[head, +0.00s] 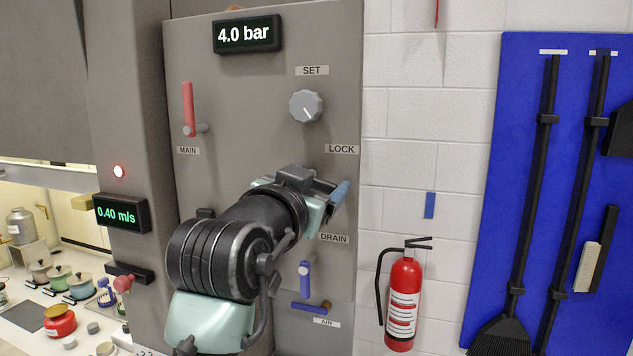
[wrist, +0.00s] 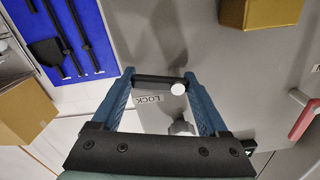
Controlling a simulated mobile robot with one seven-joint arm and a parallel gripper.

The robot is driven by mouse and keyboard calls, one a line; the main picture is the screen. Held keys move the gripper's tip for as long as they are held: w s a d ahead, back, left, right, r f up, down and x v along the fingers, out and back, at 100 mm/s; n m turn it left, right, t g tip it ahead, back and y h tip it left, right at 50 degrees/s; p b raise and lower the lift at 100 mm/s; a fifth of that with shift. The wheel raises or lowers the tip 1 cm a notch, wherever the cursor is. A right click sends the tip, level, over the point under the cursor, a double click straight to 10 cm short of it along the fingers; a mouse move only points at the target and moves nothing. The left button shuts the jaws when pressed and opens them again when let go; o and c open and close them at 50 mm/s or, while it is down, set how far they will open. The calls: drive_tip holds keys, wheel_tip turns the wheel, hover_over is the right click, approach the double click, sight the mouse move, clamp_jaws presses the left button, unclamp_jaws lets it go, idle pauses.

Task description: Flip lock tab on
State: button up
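The LOCK label (head: 342,149) is on the grey panel, just above my gripper in the head view. My gripper (head: 333,192) is near the panel's right edge, its blue fingers towards the panel. In the wrist view the gripper (wrist: 159,76) is open, its fingers wide apart. A dark bar (wrist: 155,79) with a white round end, apparently the lock tab, lies crosswise between the fingertips. I cannot tell whether either finger touches it. The LOCK label (wrist: 150,99) shows upside down between the fingers. The tab is hidden behind my gripper in the head view.
The SET knob (head: 306,106) is above my gripper, the red MAIN lever (head: 188,108) upper left. A blue DRAIN handle (head: 305,275) and a blue AIR handle (head: 309,307) are below. A fire extinguisher (head: 403,300) and a blue tool board (head: 490,190) are to the right.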

drive_tip(key=c, duration=0.5)
drive_tip(key=shift+r+n, duration=0.15)
drive_tip(key=shift+n, duration=0.65)
drive_tip(key=shift+r+n, duration=0.15)
drive_tip(key=shift+n, duration=0.65)
drive_tip(key=o, duration=1.2)
